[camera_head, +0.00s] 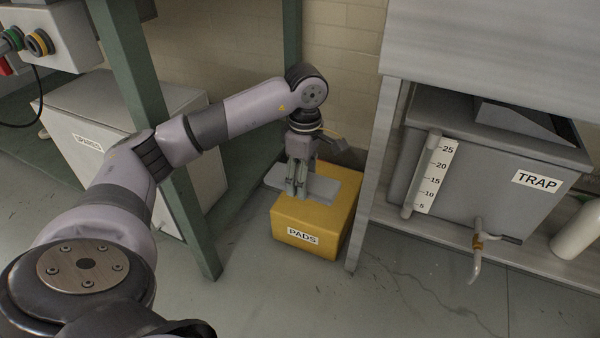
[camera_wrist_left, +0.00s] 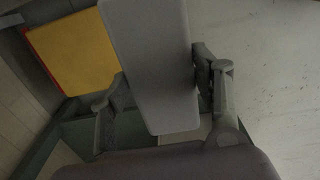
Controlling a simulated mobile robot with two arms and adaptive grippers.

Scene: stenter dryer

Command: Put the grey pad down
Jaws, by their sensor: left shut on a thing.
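The grey pad (camera_head: 318,189) is a flat, light grey slab with rounded edges. My left gripper (camera_head: 298,190) is shut on the grey pad and points down, with the pad at the yellow PADS box (camera_head: 345,210). In the left wrist view the pad (camera_wrist_left: 150,60) lies between the two fingers of the gripper (camera_wrist_left: 165,90), and the yellow box top (camera_wrist_left: 72,52) shows beyond it on the left. I cannot tell whether the pad touches the box top. My right gripper is not in view.
A green frame post (camera_head: 150,110) stands left of the box, close to my left arm. A white SPARES box (camera_head: 115,140) is behind it. A grey TRAP tank (camera_head: 500,150) with a tap (camera_head: 477,250) is at the right. The floor in front (camera_head: 290,300) is clear.

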